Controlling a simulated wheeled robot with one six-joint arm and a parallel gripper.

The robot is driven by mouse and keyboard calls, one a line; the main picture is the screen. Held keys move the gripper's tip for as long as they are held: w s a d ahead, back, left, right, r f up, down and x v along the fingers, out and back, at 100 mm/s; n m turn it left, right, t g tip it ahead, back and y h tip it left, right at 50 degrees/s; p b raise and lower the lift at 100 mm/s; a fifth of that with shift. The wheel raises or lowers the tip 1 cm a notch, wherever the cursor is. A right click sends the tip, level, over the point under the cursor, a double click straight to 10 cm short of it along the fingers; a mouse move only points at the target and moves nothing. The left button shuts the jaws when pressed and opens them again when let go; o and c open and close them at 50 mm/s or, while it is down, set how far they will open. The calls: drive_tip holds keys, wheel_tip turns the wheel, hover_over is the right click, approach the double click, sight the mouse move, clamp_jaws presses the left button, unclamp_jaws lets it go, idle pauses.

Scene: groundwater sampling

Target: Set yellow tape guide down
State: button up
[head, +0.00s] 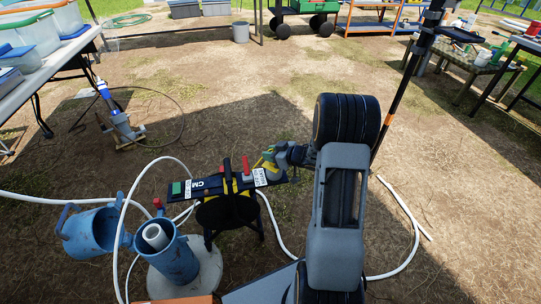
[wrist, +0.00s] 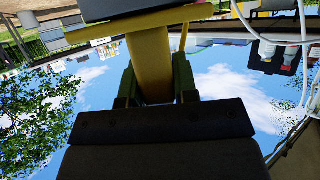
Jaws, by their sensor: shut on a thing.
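My gripper (head: 272,160) reaches left to the right end of a black board marked "CM" (head: 212,184). It is shut on the yellow tape guide (head: 267,165). In the wrist view the tape guide (wrist: 150,62) is a yellow upright between the two dark green fingers, under a dark block at the picture's top. The board lies over a black and yellow tape reel (head: 222,213) on dark legs. I cannot tell whether the guide touches the board.
A blue pipe (head: 177,268) with a white inner pipe stands on a round concrete pad (head: 207,265). White hose (head: 401,207) loops across the ground.

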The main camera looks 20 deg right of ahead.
drive_tip(key=o, duration=0.9)
drive_tip(key=shift+o, duration=0.2)
drive_tip(key=shift+s+d+r, duration=0.1)
drive_tip(key=shift+s+r, duration=0.05)
drive_tip(key=shift+r, duration=0.1)
drive_tip(key=p+v, duration=0.5)
drive_tip(key=v, duration=0.6)
wheel_tip(320, 180, up, 10)
drive_tip(key=w+a+m+g+h, duration=0.15)
drive_tip(key=m+h, duration=0.35)
drive_tip(key=h, duration=0.5)
drive_tip(key=s+a+r+m+g+y, duration=0.1)
drive_tip(key=s+a+g, duration=0.6)
drive_tip(key=s+a, duration=0.7)
drive_tip(key=shift+s+r+m+y, duration=0.45)
drive_tip(key=shift+s+y, duration=0.35)
drive_tip(key=shift+s, duration=0.15)
